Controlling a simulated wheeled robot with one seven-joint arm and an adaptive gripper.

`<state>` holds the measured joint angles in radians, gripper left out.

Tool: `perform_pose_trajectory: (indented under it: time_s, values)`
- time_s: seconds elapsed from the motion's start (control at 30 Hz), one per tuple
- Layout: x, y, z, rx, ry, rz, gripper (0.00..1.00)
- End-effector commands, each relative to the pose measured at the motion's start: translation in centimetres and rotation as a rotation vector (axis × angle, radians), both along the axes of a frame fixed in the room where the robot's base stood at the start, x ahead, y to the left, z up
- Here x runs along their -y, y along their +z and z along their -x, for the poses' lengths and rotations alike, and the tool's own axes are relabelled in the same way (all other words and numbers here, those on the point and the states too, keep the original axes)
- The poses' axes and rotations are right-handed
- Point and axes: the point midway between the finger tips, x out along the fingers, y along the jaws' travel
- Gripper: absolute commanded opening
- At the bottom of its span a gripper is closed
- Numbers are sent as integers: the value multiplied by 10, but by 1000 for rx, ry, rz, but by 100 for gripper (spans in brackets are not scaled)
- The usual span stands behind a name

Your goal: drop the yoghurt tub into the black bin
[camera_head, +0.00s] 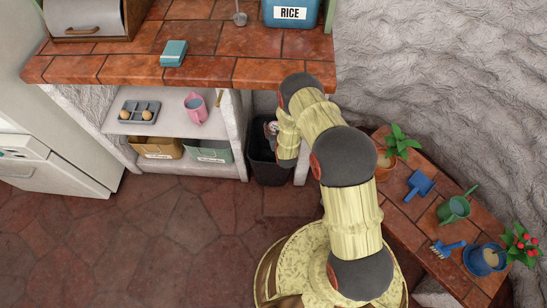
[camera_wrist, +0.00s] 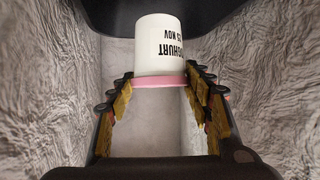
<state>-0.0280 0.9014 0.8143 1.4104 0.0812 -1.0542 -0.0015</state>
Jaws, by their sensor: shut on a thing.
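The yoghurt tub (camera_wrist: 158,42) is white with dark lettering, upside down in the wrist view, and a pink rim. My gripper (camera_wrist: 160,74) is shut on it, with a finger on each side near the pink rim. In the head view my gripper (camera_head: 271,128) is partly hidden by my arm, close to the top of the black bin (camera_head: 267,172). I cannot make out the tub there. The bin stands on the floor below the counter's right end. A dark edge crosses the top of the wrist view behind the tub; I cannot tell if it is the bin.
The tiled counter (camera_head: 205,71) overhangs the bin area. Shelves (camera_head: 130,126) left of the bin hold an egg tray (camera_head: 140,111), a pink jug (camera_head: 195,107) and two boxes. A low table (camera_head: 401,210) with plants and garden tools stands right of my arm.

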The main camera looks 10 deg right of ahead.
Motion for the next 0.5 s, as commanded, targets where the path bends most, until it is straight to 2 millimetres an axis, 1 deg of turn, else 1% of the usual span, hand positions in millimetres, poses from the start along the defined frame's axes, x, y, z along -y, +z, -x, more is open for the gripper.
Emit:
perform_pose_trajectory:
  time_s: [0.03,0.2,0.5]
  values:
    - [0,-10,0,0,0,0,20]
    - [0,-22,-1,1,0,0,20]
    - [0,-23,-1,2,0,0,20]
